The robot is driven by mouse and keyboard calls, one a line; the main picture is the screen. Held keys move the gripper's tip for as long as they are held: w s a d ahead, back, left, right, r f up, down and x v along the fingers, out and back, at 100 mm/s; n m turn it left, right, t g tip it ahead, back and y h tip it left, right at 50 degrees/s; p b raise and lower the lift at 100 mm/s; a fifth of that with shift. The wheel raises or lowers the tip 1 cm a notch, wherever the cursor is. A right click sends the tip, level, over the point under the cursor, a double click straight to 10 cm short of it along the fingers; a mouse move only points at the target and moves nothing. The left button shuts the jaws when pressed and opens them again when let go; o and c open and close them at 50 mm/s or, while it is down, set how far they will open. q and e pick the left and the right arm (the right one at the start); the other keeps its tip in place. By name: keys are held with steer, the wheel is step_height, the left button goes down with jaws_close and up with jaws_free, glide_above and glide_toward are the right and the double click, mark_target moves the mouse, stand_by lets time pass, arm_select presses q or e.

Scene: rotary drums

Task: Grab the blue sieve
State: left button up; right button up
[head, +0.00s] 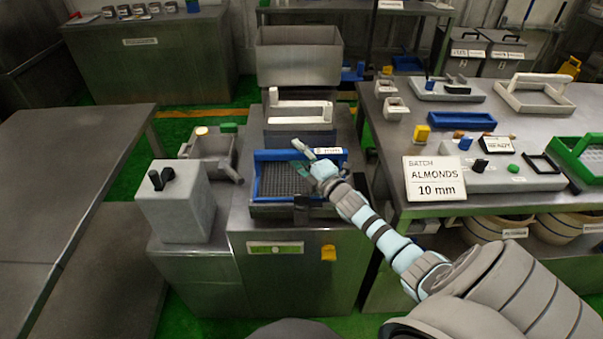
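The blue sieve (270,183) has a blue rim and a dark mesh. It sits in the top of the metal machine in the middle of the head view. My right gripper (298,156) is over the back part of the sieve, beside a small white label on its back rim. Its fingers look spread apart, with nothing seen between them. I cannot tell whether it touches the rim. My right forearm hides the sieve's right side. My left gripper is not in view.
A white-handled frame (298,111) and a grey bin (298,56) stand behind the sieve. A grey box with a black knob (174,205) is at left. At right, a table holds an "ALMONDS 10 mm" sign (434,178), trays and a green-framed sieve (577,150).

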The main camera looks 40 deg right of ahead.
jaws_close()
